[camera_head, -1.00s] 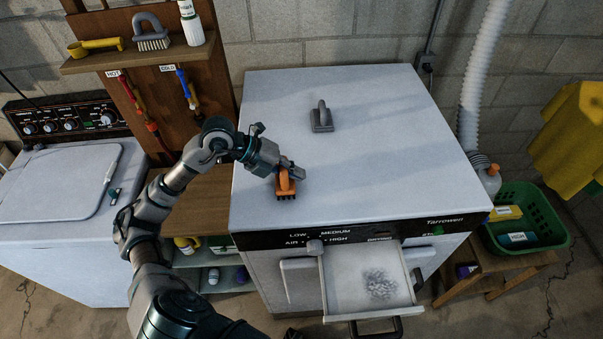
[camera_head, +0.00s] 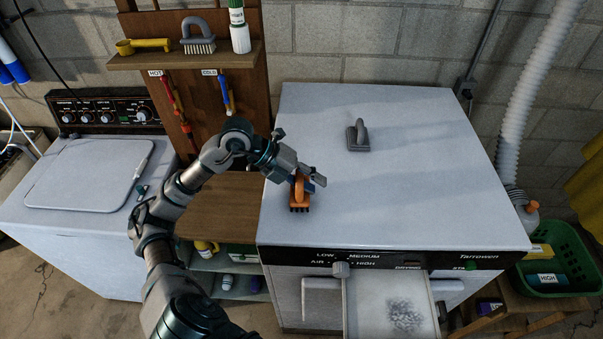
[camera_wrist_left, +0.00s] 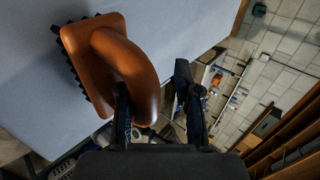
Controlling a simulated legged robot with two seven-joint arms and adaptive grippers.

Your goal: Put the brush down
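The orange brush (camera_head: 299,193) with dark bristles is at the front left of the white dryer's top (camera_head: 400,200). It appears to rest there, bristles toward the front. In the left wrist view the brush (camera_wrist_left: 100,45) shows its thick looped handle beside my fingers. My left gripper (camera_head: 316,177) is at the brush's handle; its fingers (camera_wrist_left: 158,105) are spread apart, with one finger against or inside the handle loop and the other clear of it. I cannot tell whether that finger touches the handle. My right gripper is not in view.
A grey handled brush (camera_head: 358,136) stands farther back on the dryer. An open drawer (camera_head: 375,310) juts from its front. A wooden shelf (camera_head: 165,62) holds a yellow scoop, a bristle brush and a bottle. A green basket (camera_head: 570,275) is at right. The dryer's right top is clear.

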